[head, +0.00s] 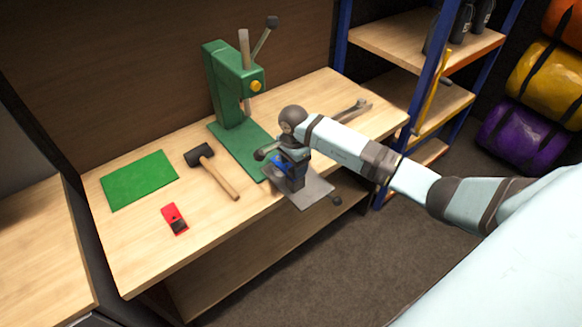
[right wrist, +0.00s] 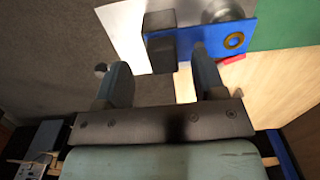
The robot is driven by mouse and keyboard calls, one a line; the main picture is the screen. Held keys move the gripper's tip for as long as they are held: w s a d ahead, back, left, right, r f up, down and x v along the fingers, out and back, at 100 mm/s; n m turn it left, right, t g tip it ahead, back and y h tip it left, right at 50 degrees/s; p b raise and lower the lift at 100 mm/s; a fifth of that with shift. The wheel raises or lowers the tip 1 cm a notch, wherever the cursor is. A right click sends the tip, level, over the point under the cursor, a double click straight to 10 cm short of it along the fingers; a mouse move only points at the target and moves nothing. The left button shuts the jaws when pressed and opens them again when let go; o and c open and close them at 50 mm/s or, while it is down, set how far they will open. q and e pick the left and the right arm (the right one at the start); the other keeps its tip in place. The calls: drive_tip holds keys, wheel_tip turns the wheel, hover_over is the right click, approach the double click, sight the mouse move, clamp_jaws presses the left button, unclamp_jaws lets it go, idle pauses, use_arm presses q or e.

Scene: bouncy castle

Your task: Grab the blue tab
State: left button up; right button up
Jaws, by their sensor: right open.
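The blue tab (right wrist: 210,36), a flat blue piece with a brass ring near one corner, lies just beyond my right fingertips in the right wrist view. A dark block and a round grey knob cover part of it. In the head view, a small patch of the blue tab (head: 280,163) shows beside my right gripper (head: 290,178), at the front edge of the workbench. My right gripper (right wrist: 160,68) is open, with nothing held between its fingers. Whether a finger touches the tab I cannot tell. My left gripper is in neither view.
A green press (head: 233,90) stands on the workbench (head: 130,250) behind my gripper. A hammer (head: 215,170), a green mat (head: 138,180) and a red object (head: 174,218) lie to the left. A grey plate (head: 308,192) overhangs the front edge. A wrench (head: 350,111) lies behind my arm.

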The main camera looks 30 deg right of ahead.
sight(293, 171)
drive_tip(key=shift+w+f, duration=0.1)
drive_tip(key=shift+f, duration=1.4)
drive_tip(key=c, duration=1)
drive_tip(key=shift+r, duration=0.1)
